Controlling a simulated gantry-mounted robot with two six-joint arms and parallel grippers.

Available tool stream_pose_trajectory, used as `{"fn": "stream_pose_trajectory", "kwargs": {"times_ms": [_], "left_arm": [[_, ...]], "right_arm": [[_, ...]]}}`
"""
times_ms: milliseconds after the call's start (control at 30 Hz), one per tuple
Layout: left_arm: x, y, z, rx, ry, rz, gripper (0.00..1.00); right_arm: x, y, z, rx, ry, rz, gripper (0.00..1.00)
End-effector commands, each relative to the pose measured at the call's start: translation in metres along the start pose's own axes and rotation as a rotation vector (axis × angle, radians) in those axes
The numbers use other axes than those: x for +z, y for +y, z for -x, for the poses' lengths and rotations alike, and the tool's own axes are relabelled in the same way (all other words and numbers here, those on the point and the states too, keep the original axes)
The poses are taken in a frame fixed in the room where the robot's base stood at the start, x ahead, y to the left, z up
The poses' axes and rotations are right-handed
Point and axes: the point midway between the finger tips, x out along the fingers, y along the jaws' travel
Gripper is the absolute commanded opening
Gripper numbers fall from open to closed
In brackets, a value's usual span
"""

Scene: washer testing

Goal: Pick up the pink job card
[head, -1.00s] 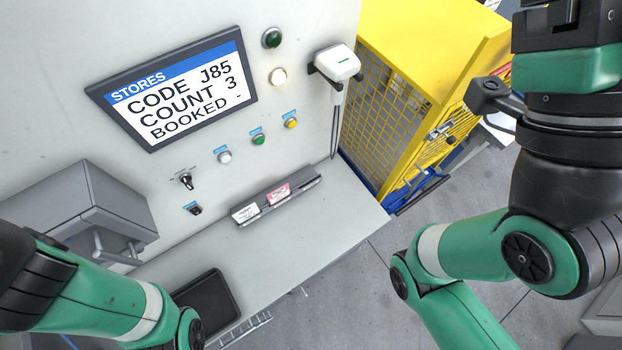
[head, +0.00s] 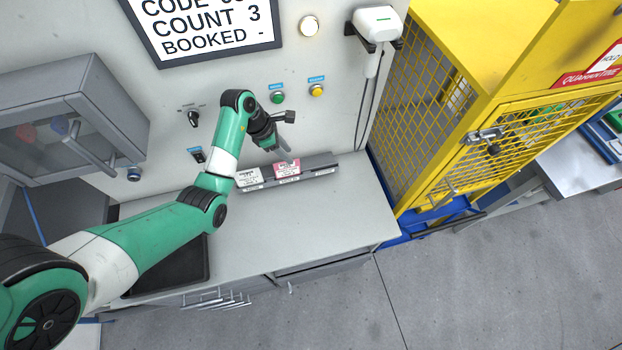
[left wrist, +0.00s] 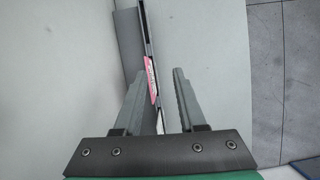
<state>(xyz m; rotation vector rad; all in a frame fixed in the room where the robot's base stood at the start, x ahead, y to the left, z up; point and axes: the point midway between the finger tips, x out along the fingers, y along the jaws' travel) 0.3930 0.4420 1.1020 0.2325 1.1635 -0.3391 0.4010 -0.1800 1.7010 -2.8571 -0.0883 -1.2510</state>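The pink job card (head: 287,168) stands in a narrow grey card rack (head: 322,164) at the back of the counter, right of a white card (head: 249,177). My left gripper (head: 285,148) is just above the pink card, pointing down at the rack. In the left wrist view the two fingers (left wrist: 160,72) are apart with nothing held. There the pink card (left wrist: 151,84) shows edge-on in the gap, closer to the left finger. I cannot tell whether a finger touches it. My right gripper is out of view.
Behind the rack is a wall panel with a screen (head: 205,38), a green button (head: 278,97) and a yellow button (head: 317,91). A grey box (head: 75,115) juts out at left. A yellow mesh cage (head: 430,90) stands at right. The counter (head: 320,215) before the rack is clear.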

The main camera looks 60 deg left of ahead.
Motion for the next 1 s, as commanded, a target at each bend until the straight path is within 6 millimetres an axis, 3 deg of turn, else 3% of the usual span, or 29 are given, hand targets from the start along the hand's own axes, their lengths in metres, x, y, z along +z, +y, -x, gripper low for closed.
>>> {"fn": "stream_pose_trajectory", "kwargs": {"times_ms": [33, 100, 200, 333, 600, 867, 1000], "left_arm": [[-0.015, 0.006, -0.006, 0.007, 0.001, 0.028, 0.4], [-0.026, 0.011, -0.006, 0.014, 0.002, 0.053, 0.4], [-0.032, 0.015, -0.004, 0.021, 0.001, 0.068, 0.4], [-0.031, 0.015, -0.008, 0.019, 0.001, 0.068, 0.4], [-0.031, 0.016, -0.058, 0.019, 0.0, 0.066, 0.4], [-0.031, 0.017, -0.07, 0.021, -0.001, 0.066, 0.4], [-0.036, 0.02, -0.092, 0.019, 0.0, 0.067, 0.4]], "right_arm": [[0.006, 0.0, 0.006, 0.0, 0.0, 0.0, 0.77], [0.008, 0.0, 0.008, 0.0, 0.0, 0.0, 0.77], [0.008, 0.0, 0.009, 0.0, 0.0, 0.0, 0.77], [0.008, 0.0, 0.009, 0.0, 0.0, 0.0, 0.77], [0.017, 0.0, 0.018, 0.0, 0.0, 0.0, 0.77], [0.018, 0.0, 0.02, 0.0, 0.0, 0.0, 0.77], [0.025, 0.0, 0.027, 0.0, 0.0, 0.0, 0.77]]}}
